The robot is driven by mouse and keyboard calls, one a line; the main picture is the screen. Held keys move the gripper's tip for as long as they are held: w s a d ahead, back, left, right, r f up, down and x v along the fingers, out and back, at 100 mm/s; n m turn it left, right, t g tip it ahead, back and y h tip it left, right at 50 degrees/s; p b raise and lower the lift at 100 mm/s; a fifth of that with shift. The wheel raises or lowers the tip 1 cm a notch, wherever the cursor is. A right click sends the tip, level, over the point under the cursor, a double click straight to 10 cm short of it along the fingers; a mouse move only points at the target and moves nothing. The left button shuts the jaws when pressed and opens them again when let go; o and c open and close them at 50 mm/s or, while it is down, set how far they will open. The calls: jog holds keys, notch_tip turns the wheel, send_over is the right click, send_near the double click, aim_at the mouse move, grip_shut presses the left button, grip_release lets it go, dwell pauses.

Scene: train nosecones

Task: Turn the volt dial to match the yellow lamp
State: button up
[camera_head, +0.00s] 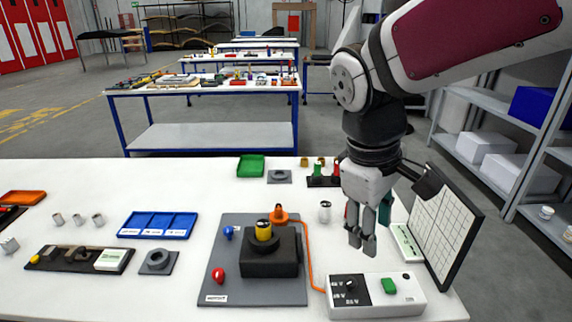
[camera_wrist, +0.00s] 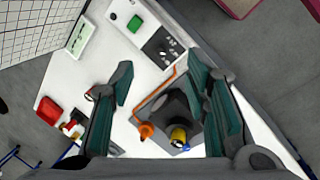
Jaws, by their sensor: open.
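The volt dial is a small black knob (camera_head: 350,284) on the dark panel of a white control box (camera_head: 408,299) at the lower right. Small volt labels beside it are hard to read. The dial also shows in the wrist view (camera_wrist: 164,47). A yellow lamp (camera_head: 263,231) with a dark top stands upright in a black block; it also shows in the wrist view (camera_wrist: 178,134). My gripper (camera_head: 361,241) points down above the table, behind and above the control box, apart from the dial. Its fingers (camera_wrist: 160,72) are open with nothing between them.
A green button (camera_head: 389,286) sits right of the dial. An orange cable runs from the grey board (camera_head: 230,258) to the box. A gridded panel (camera_head: 446,222) stands close on the right. A blue tray (camera_head: 158,225) lies left; bare table lies between it and the board.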

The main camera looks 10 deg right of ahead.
aim_at(351, 281)
jog(key=w+a+f+n+g+h, duration=0.2)
jog(key=w+a+f+n+g, duration=0.15)
jog(key=w+f+n, duration=0.4)
jog(key=shift+m+t, duration=0.45)
jog(key=x, duration=0.9)
jog(key=w+a+x, duration=0.1)
jog(key=x, duration=0.4)
jog(key=shift+f, duration=0.4)
jog(key=shift+c, duration=0.6)
grip_shut()
